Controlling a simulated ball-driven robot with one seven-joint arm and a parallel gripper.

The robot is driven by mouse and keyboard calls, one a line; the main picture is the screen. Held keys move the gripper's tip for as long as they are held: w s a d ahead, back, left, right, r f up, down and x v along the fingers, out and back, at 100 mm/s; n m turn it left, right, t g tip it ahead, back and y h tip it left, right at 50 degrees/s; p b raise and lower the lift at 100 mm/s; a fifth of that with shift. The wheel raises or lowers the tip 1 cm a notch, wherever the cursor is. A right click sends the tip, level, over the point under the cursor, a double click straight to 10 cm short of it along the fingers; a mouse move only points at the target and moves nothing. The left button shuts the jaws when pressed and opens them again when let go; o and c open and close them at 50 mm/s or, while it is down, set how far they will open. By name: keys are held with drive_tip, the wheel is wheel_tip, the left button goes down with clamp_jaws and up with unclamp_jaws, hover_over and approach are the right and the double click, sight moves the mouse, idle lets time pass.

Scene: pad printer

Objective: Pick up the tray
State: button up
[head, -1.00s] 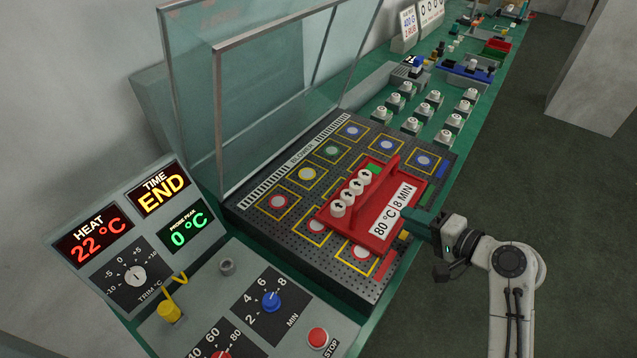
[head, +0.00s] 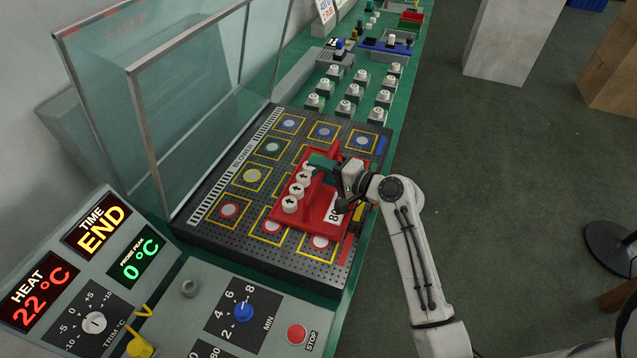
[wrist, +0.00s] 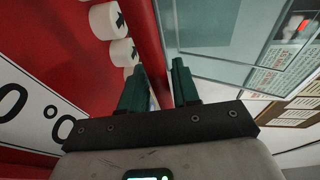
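The red tray (head: 313,217) lies on the perforated dark plate in the head view, with several white arrow-marked pieces (head: 297,189) in a row on it. Its white label (head: 334,212) is partly covered by my gripper. My gripper (head: 314,161) is over the tray's raised handle bar, and its green fingers reach left across the tray. In the wrist view my gripper (wrist: 157,75) has its two green fingers apart. The red bar (wrist: 150,48) runs toward the gap between them, with the tray's red floor (wrist: 60,55) to the left. Contact with the bar cannot be told.
The perforated plate (head: 215,245) has yellow-framed squares around the tray. A clear hood (head: 185,110) stands open at the left. A control panel (head: 262,322) is in front. White-topped blocks (head: 343,107) stand behind the plate. Open floor lies to the right.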

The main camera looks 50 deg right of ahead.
drive_tip(key=shift+w+f, duration=0.15)
drive_tip(key=shift+w, duration=0.45)
drive_tip(key=shift+c, duration=0.4)
clamp_jaws()
